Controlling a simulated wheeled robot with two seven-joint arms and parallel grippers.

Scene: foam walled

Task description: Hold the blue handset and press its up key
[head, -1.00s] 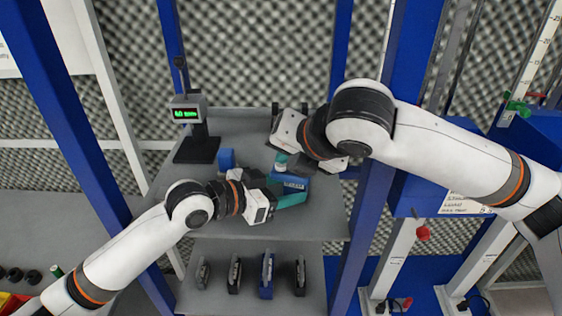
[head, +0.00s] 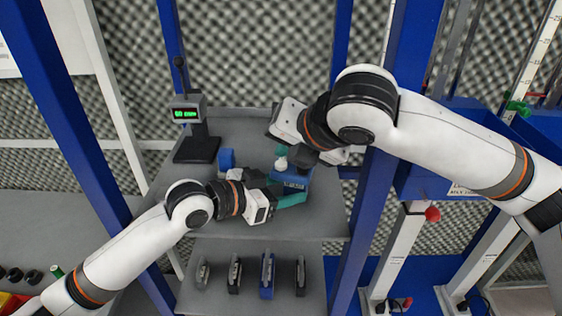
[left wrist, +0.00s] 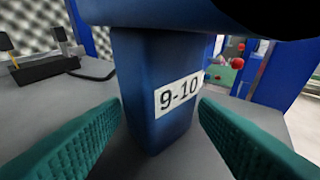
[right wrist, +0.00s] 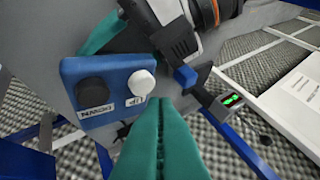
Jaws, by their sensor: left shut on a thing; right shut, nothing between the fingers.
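The blue handset (head: 291,178) is held above the grey shelf by my left gripper (head: 286,198). In the left wrist view its blue body (left wrist: 150,75), labelled 9-10, stands between the teal fingers. In the right wrist view its face (right wrist: 110,68) shows a black key (right wrist: 92,91) marked DOWN and a white key (right wrist: 141,83) marked UP, both labels upside down. The white key also shows in the head view (head: 281,163). My right gripper (right wrist: 160,104) is shut and empty, its tips close to the white key; whether they touch it I cannot tell.
A display stand (head: 188,118) with green digits stands at the shelf's back left, too small to read surely. Several upright handset-like items (head: 266,273) stand on the lower shelf. Blue posts flank the shelf.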

